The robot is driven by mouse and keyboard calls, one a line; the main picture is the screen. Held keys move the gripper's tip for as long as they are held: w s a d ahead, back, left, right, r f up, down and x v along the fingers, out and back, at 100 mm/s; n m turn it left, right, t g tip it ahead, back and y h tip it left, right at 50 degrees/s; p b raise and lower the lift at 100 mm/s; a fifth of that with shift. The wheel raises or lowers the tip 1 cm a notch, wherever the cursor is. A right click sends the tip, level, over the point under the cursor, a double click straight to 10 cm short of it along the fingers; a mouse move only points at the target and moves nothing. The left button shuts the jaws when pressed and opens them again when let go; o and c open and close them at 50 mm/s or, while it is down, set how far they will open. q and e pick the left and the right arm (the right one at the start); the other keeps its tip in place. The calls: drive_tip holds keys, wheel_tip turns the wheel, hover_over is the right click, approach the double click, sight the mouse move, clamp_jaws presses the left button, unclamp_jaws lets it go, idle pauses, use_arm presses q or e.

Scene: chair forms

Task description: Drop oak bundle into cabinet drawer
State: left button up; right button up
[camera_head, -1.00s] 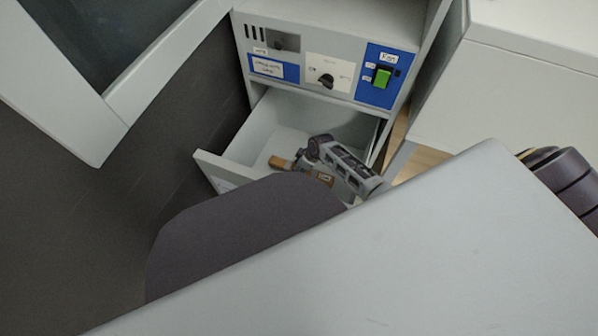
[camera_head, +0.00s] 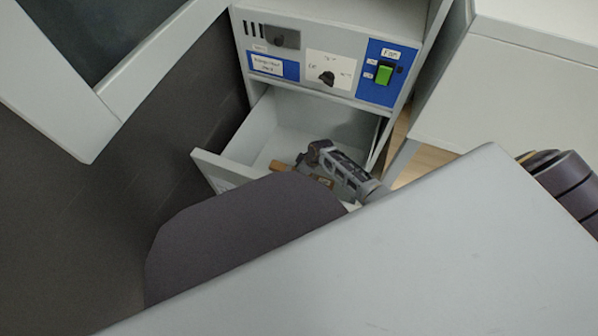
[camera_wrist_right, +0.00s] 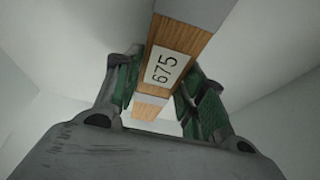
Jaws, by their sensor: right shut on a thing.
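The cabinet drawer (camera_head: 222,170) is pulled open below a control panel; its inside is light grey. My right gripper (camera_head: 302,174) is at the drawer's near right part, partly hidden by my own body in front. It is shut on the oak bundle (camera_head: 281,166), whose brown wood shows at the gripper's tip. In the right wrist view the oak bundle (camera_wrist_right: 172,42) has a white label reading 675 and lies between the green-padded fingers (camera_wrist_right: 152,95). Pale drawer-like walls surround it there. My left gripper is not in view.
The panel above the drawer has a dark knob (camera_head: 327,77) and a green switch (camera_head: 384,74). A white cabinet (camera_head: 510,90) stands at the right. A grey-framed panel (camera_head: 100,100) stands at the left. The back of the drawer is empty.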

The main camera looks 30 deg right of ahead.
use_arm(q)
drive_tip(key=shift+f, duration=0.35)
use_arm(e)
drive_tip(key=shift+f, duration=0.4)
drive_tip(key=o, duration=1.2)
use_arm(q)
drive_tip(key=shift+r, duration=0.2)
use_arm(e)
drive_tip(key=shift+r, duration=0.7)
drive_tip(key=shift+p+v, duration=2.7)
drive_tip(key=shift+v, duration=1.8)
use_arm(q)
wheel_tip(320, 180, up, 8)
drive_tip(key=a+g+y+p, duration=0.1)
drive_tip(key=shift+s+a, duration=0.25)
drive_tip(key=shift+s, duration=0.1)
use_arm(e)
drive_tip(key=shift+v, duration=1.4)
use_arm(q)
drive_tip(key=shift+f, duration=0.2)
use_arm(e)
drive_tip(key=shift+s+r, duration=0.1)
